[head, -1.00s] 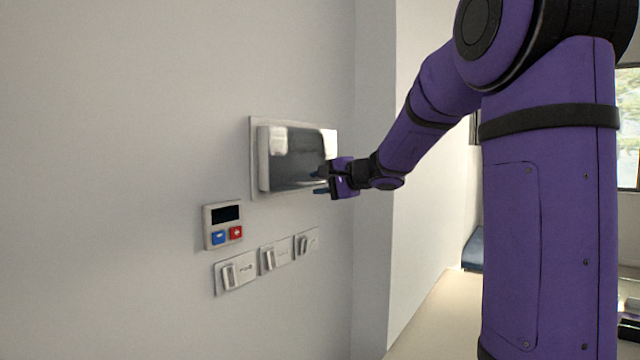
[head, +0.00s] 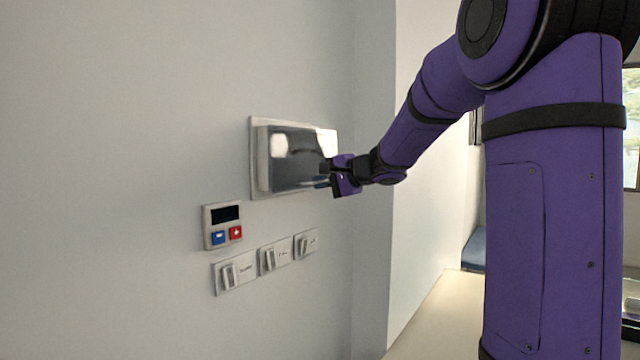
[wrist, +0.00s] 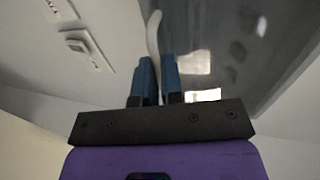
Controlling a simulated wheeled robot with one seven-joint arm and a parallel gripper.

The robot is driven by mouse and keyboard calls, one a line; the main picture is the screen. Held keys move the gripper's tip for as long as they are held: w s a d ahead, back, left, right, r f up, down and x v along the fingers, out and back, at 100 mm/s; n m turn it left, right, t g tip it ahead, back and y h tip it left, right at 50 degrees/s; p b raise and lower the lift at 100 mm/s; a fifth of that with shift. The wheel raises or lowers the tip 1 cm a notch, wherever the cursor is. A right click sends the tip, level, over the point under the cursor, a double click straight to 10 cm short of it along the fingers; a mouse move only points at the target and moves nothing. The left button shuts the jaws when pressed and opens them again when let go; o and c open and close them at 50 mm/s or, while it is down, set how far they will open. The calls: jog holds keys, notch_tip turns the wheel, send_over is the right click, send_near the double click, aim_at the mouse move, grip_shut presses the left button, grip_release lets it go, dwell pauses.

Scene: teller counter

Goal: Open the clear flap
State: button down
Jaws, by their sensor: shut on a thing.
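The clear flap (head: 296,160) is a glossy, dark-reflecting cover on a pale box fixed to the wall. In the wrist view the flap (wrist: 236,45) fills the upper right, with bright reflections on it. A thin pale curved handle (wrist: 153,36) stands along its edge and runs down between my blue fingers. My gripper (head: 324,177) is at the flap's lower right side. In the wrist view my gripper (wrist: 157,75) is shut on the handle. The fingers hide the handle's lower part. I cannot tell how far the flap stands out from the box.
Below the box on the wall are a small keypad (head: 222,226) with a dark display and blue and red buttons, and three switch plates (head: 275,257) in a row. A wall corner lies just right of the box. The floor at right is partly clear.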

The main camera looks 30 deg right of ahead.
jog(key=s+d+r+g+h, duration=0.3)
jog(key=s+r+g+h, duration=0.1)
jog(key=s+r+g, duration=0.6)
notch_tip(320, 180, up, 9)
jog(key=w, duration=0.2)
jog(key=shift+a+g, duration=0.15)
jog(key=shift+g, duration=0.15)
dwell(0.3)
jog(key=shift+w, duration=0.1)
dwell(0.4)
jog(key=c, duration=1.3)
grip_release()
jog(key=shift+w+a+f, duration=0.1)
jog(key=shift+w+a, duration=0.05)
jog(key=shift+w, duration=0.1)
jog(key=shift+o, duration=0.2)
jog(key=shift+s, duration=0.15)
